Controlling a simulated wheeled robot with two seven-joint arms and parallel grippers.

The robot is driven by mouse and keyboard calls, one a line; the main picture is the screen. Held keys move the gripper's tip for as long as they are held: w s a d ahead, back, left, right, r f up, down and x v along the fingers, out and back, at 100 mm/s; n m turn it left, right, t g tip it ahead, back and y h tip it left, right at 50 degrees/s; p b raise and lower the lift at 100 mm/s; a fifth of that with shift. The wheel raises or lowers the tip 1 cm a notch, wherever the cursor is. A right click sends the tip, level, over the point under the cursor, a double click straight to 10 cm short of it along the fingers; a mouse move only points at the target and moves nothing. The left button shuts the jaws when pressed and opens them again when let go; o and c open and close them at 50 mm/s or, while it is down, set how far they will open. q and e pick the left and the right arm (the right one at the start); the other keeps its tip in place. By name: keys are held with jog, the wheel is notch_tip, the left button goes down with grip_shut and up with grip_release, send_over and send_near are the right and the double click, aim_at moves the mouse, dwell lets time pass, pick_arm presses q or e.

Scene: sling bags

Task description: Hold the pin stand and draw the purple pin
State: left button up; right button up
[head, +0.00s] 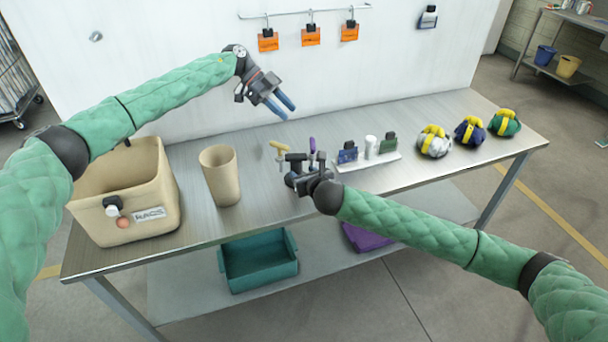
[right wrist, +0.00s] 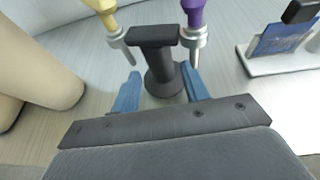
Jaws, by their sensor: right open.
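The dark T-shaped pin stand (right wrist: 157,42) stands upright on the table on a round base; in the head view (head: 296,158) my right gripper partly hides it. The purple pin (right wrist: 194,14) sits in the right end of its crossbar and also shows in the head view (head: 312,145). A yellow pin (right wrist: 101,10) sits in the left end. My right gripper (right wrist: 162,86) is open, its blue fingers on either side of the stand's post with gaps. My left gripper (head: 288,112) is open and empty, above the table behind the stand.
A beige cup (head: 221,176) and beige bin (head: 125,190) stand left. A white tray (head: 368,162) with small items stands close right of the stand. Several yellow-topped bags (head: 434,143) lie farther right. Orange tags (head: 311,37) hang on the back panel.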

aim_at(299, 169)
jog(key=shift+x, duration=3.4)
jog(key=shift+a, duration=0.1)
jog(key=shift+c, duration=0.4)
